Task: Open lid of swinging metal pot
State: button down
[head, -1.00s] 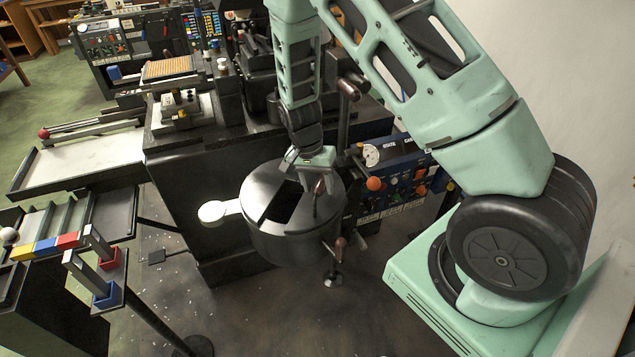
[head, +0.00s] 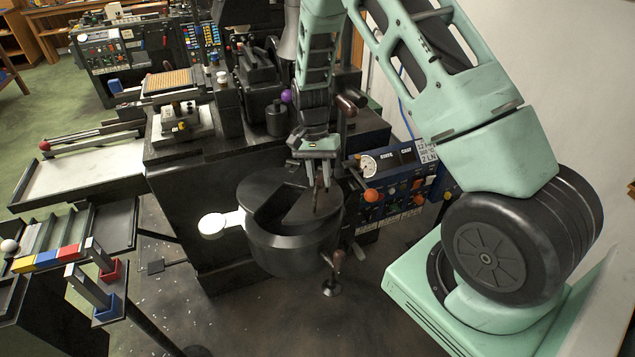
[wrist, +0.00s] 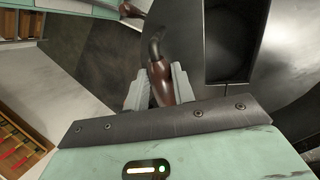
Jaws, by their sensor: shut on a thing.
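The dark metal pot (head: 290,250) stands in the middle of the head view, in front of the machine bench. Its round metal top has a dark wedge-shaped opening (head: 277,207). A brown handle (head: 317,200) rises from the right part of the top. My gripper (head: 321,180) reaches down over it from behind. In the wrist view, both fingers of my gripper (wrist: 158,85) are shut on the brown handle (wrist: 161,72), which joins a bent metal rod. The fingers and palm hide the handle's lower end. Part of the opening (wrist: 232,40) shows to the right.
A blue control panel (head: 410,185) with an orange knob (head: 371,195) is close right of the pot. Another brown-handled lever (head: 336,262) is at the pot's front right. A white round plate (head: 212,224) is to its left.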

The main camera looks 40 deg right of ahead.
jog(key=shift+w+r, duration=0.1)
jog(key=shift+r, duration=0.05)
jog(key=c, duration=1.2)
grip_release()
jog(key=shift+o, duration=0.2)
jog(key=w+d+r+b, duration=0.2)
jog(key=w+b, duration=0.1)
jog(key=w, duration=0.3)
jog(key=w+d+r+b, duration=0.2)
jog(key=w+b, duration=0.1)
jog(key=w, duration=0.3)
jog(key=shift+w+d+r, duration=0.3)
jog(key=shift+w+d, duration=0.05)
